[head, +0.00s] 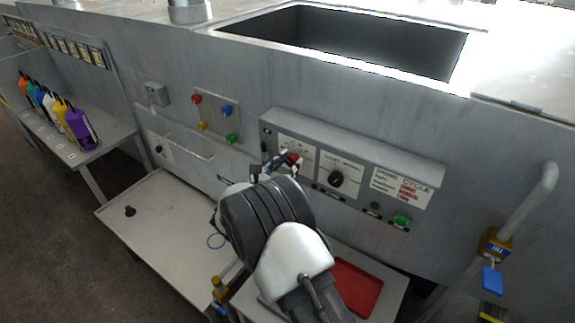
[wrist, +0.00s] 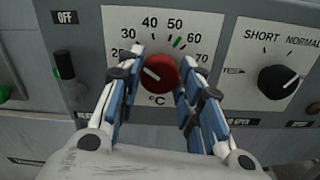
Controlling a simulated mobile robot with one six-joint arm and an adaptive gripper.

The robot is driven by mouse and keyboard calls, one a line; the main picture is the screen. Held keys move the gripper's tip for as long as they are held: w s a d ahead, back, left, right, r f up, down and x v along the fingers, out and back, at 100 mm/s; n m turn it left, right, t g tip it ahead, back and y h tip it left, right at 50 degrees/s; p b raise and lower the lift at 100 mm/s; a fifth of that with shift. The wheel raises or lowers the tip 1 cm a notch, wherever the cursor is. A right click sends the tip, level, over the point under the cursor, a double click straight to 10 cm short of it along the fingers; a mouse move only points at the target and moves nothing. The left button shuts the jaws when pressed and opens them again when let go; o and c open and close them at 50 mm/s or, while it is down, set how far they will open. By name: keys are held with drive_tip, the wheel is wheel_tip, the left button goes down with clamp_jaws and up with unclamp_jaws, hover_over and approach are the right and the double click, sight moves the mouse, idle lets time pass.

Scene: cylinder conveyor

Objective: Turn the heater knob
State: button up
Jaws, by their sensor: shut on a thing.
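The heater knob (wrist: 161,73) is red and round, on a white dial plate (wrist: 134,18) marked in °C, with numbers from about 20 to 70. Its white pointer line slants to the upper left, toward the low numbers. A green mark (wrist: 177,42) sits on the scale between 50 and 60. My gripper (wrist: 162,75) is shut on the knob, one blue-padded finger at each side. In the head view my gripper (head: 281,163) reaches the control panel, and the red knob (head: 293,158) shows partly behind it.
A black knob (wrist: 278,82) on a SHORT/NORMAL dial is close to the right of my gripper. A black switch (wrist: 65,68) under an OFF label is to the left. In the head view, a green button (head: 402,219) is lower right and a red tray (head: 356,287) lies below.

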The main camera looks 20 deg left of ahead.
drive_tip(key=shift+f+b, duration=0.1)
drive_tip(key=shift+b, duration=0.4)
drive_tip(key=m+b, duration=0.1)
drive_tip(key=b, duration=0.1)
drive_tip(key=m+b, duration=0.1)
drive_tip(key=b, duration=0.1)
drive_tip(key=m+b, duration=0.2)
drive_tip(key=shift+f, duration=0.25)
drive_tip(key=m+b, duration=0.5)
drive_tip(key=b, duration=0.5)
drive_tip(key=shift+d+f+m, duration=0.1)
drive_tip(key=shift+m, duration=0.2)
drive_tip(key=m+b, duration=0.3)
drive_tip(key=b, duration=0.3)
drive_tip(key=shift+r+m+b, duration=0.15)
drive_tip(key=shift+m+b, duration=0.45)
drive_tip(key=shift+m, duration=0.35)
drive_tip(key=shift+r+m+b, duration=0.15)
drive_tip(key=shift+m+b, duration=0.4)
drive_tip(key=shift+m, duration=0.4)
drive_tip(key=o, duration=1.1)
drive_tip(key=shift+c, duration=0.2)
